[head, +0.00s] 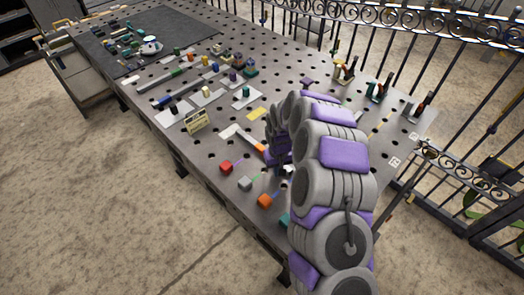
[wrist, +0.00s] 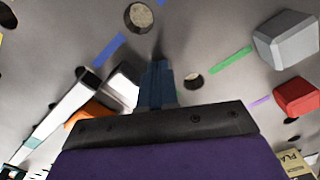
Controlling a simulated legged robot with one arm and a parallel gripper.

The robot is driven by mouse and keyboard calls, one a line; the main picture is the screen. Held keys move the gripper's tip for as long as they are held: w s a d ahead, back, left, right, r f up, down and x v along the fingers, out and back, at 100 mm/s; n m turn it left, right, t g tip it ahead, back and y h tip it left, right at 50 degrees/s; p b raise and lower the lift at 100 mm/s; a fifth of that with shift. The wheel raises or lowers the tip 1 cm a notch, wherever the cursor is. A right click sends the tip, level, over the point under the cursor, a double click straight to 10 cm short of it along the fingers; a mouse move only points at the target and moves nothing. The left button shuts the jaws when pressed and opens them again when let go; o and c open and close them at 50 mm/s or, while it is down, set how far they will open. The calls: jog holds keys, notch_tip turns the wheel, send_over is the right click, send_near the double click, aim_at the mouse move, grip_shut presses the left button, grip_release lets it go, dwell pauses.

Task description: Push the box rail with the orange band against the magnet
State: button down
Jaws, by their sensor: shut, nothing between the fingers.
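A pale rail with an orange band (head: 260,149) lies on the perforated table just left of my gripper (head: 276,160) in the head view. In the wrist view an orange patch (wrist: 90,117) shows beside a long white bar (wrist: 62,112) with a dark end and a teal band, partly hidden by the gripper body. My gripper (wrist: 158,68) is shut and empty, its fingers close above the tabletop. A small white block (wrist: 125,84) is just left of the fingers; I cannot tell whether they touch. I cannot tell which piece is the magnet.
A red block (head: 226,167), a grey block (head: 245,183) and an orange block (head: 265,201) stand along the near table edge. Ornate iron railings (head: 440,60) border the far side.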

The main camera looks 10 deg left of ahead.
jog(key=shift+w+d, duration=0.95)
jog(key=shift+w, duration=0.25)
jog(key=shift+w+d, duration=0.9)
jog(key=shift+w, duration=0.25)
jog(key=shift+s+a, duration=0.45)
jog(key=shift+s, duration=0.2)
jog(key=shift+s+a, duration=0.3)
jog(key=shift+a, duration=0.1)
jog(key=shift+r, duration=0.15)
jog(key=shift+d+r+p, duration=0.1)
jog(key=shift+r+p, duration=1.2)
jog(key=shift+r, duration=2.6)
